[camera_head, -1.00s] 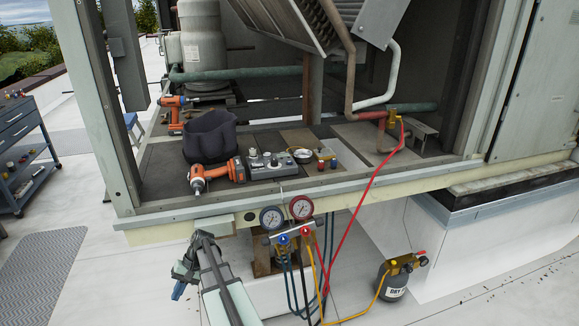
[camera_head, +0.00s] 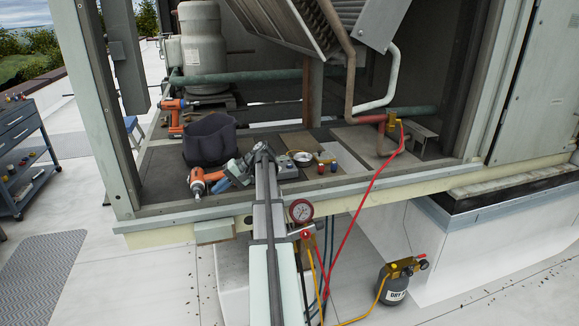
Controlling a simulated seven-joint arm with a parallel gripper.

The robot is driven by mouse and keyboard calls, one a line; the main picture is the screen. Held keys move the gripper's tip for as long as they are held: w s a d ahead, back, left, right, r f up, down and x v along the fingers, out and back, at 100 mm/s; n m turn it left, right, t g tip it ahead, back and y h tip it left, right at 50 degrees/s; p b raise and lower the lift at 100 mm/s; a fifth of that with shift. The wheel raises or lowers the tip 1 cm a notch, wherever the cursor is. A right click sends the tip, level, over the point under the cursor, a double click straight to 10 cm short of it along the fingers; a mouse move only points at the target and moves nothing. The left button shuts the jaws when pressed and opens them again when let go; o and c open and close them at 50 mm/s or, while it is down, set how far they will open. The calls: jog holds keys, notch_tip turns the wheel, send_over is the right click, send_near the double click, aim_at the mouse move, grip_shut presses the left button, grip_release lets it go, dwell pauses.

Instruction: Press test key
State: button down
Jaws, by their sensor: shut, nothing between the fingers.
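A grey control box (camera_head: 288,170) with knobs on top sits on the deck of the open unit, near its front edge. My arm now crosses in front of it and hides most of it, so I cannot make out the test key. My gripper (camera_head: 241,176) is over the left part of the box, beside the orange drill. It is shut with nothing held. I cannot tell whether its tips touch the box.
An orange drill (camera_head: 199,181) lies left of my gripper, with a dark bag (camera_head: 209,139) behind. A round dish (camera_head: 302,158) and small colored fittings (camera_head: 326,163) lie to the right. A red hose (camera_head: 374,180) hangs over the front edge near a gauge (camera_head: 301,210).

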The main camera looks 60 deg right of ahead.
jog(key=s+d+r+h, duration=0.3)
jog(key=s+d, duration=0.1)
jog(key=d, duration=0.6)
jog(key=s+d+r+h, duration=0.3)
jog(key=s+d+r, duration=0.1)
jog(key=d, duration=0.6)
jog(key=s+d+r+m+h, duration=0.1)
jog(key=s+d+r+h, duration=0.1)
jog(key=d, duration=0.8)
jog(key=shift+s+d+r+t+h, duration=0.25)
jog(key=shift+s+r+t+h, duration=0.15)
jog(key=shift+s+r, duration=0.6)
jog(key=shift+s+f, duration=0.15)
jog(key=shift+f, duration=0.2)
jog(key=shift+f, duration=4.25)
jog(key=shift+f, duration=0.8)
jog(key=shift+r, duration=0.85)
jog(key=shift+r, duration=2.5)
